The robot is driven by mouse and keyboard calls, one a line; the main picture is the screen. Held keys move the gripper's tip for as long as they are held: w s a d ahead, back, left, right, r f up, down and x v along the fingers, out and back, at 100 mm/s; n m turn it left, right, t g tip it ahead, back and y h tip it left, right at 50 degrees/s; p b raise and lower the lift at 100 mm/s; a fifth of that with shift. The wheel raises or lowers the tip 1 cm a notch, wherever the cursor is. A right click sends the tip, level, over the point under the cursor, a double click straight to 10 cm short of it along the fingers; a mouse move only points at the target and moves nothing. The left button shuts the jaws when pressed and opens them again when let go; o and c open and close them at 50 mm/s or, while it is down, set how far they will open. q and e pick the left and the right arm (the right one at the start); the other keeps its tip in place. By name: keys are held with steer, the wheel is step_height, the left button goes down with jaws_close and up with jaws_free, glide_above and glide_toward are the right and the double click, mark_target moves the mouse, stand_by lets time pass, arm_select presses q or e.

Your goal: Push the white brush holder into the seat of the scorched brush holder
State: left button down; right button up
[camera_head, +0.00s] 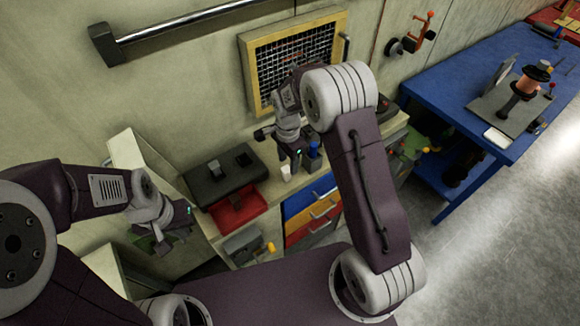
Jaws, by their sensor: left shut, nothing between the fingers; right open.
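A small white piece (286,172), which may be the white brush holder, stands on the bench top just left of my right gripper's fingers. My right gripper (296,166) is open and points down over the bench; I cannot tell whether it touches the white piece. My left gripper (166,243) is shut and empty, low at the left beside the bench.
A red tray (238,208) lies in front of the dark unit. A blue item (313,158) stands right of my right gripper. A yellow-framed mesh panel (258,72) is on the wall behind. Coloured drawers (310,205) are below. A blue table (462,70) with a spool stand is at right.

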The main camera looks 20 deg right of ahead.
mark_target(287, 169)
steer(key=shift+w+a+f, duration=0.2)
steer(key=shift+w+f, duration=0.2)
steer(key=shift+f, duration=0.2)
steer(key=shift+w+a+f, duration=0.15)
steer(key=shift+w+f, duration=0.2)
steer(key=shift+f, duration=0.25)
steer(key=f, duration=0.1)
steer(key=f+p, duration=0.2)
steer(key=f, duration=0.1)
steer(key=shift+w+d, duration=0.1)
steer(key=shift+d, duration=0.15)
steer(key=shift+s+f, duration=0.25)
steer(key=shift+f, duration=0.05)
steer(key=shift+w+a+f, duration=0.1)
steer(key=shift+w, duration=0.1)
steer(key=shift+c, duration=1.2)
steer(key=shift+w, duration=0.1)
steer(key=c, duration=0.5)
jaws_close()
arm_select(q)
steer(key=shift+w+r, duration=0.35)
steer(key=shift+r, duration=0.3)
steer(key=shift+w+r, duration=0.35)
steer(key=shift+r, duration=0.25)
